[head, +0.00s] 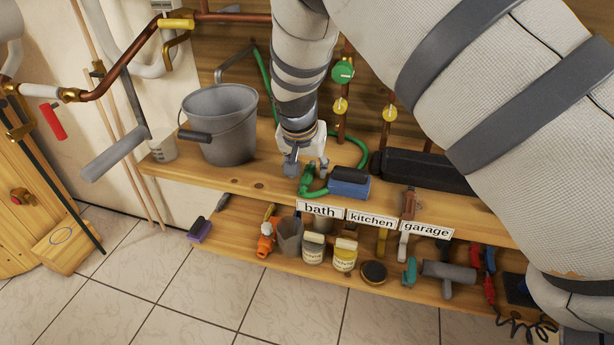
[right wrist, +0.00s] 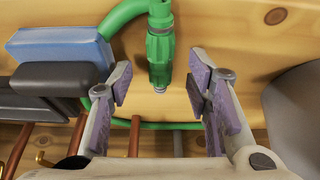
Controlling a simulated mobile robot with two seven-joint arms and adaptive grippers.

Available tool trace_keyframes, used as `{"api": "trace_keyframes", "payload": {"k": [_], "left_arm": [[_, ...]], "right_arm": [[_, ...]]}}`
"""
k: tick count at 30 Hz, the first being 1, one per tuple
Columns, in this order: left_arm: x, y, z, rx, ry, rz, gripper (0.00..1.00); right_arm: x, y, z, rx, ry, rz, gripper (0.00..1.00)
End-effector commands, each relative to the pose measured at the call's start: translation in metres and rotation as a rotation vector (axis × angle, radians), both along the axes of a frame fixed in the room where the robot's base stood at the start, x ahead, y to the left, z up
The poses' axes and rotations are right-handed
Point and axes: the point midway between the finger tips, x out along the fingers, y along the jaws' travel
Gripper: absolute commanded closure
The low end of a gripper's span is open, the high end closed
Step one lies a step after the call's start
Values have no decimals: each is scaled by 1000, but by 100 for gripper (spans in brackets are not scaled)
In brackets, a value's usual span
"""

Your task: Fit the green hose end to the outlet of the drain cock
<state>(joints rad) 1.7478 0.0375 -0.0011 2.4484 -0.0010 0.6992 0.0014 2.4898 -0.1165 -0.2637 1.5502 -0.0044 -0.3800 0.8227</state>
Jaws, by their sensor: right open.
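The green hose end (head: 306,182) lies on the upper wooden shelf, its hose looping behind my right gripper. In the right wrist view the ribbed green hose end (right wrist: 160,58) points toward me, between and slightly beyond the fingertips. My right gripper (head: 308,172) is open above it, and in the right wrist view the gripper (right wrist: 160,88) has a finger on each side, apart from the hose end. Several valves show on the pipes, including a green round handle (head: 343,72) and a red lever (head: 52,120); I cannot tell which is the drain cock. My left gripper is not in view.
A grey bucket (head: 222,120) stands left on the shelf, and a long black case (head: 425,168) lies right. The lower shelf holds jars and tools. The tiled floor (head: 170,300) is clear.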

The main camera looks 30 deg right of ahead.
Motion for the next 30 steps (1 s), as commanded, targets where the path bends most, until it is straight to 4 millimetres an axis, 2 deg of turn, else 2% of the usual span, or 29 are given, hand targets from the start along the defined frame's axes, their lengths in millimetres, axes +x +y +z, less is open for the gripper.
{"api": "trace_keyframes", "payload": {"k": [2,8,14,15,25,29,30], "left_arm": [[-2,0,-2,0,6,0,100],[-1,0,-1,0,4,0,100],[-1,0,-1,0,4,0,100],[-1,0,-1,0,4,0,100],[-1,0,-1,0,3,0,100],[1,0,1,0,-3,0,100],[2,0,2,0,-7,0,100]], "right_arm": [[2,-2,-9,0,2,1,55],[3,-2,-8,0,-3,1,55],[2,-2,-8,0,-1,1,98],[2,-2,-8,0,-1,1,100],[3,-2,-5,-1,-2,2,100],[4,-2,12,-1,-5,2,100],[4,-2,21,-1,-7,2,100]]}}
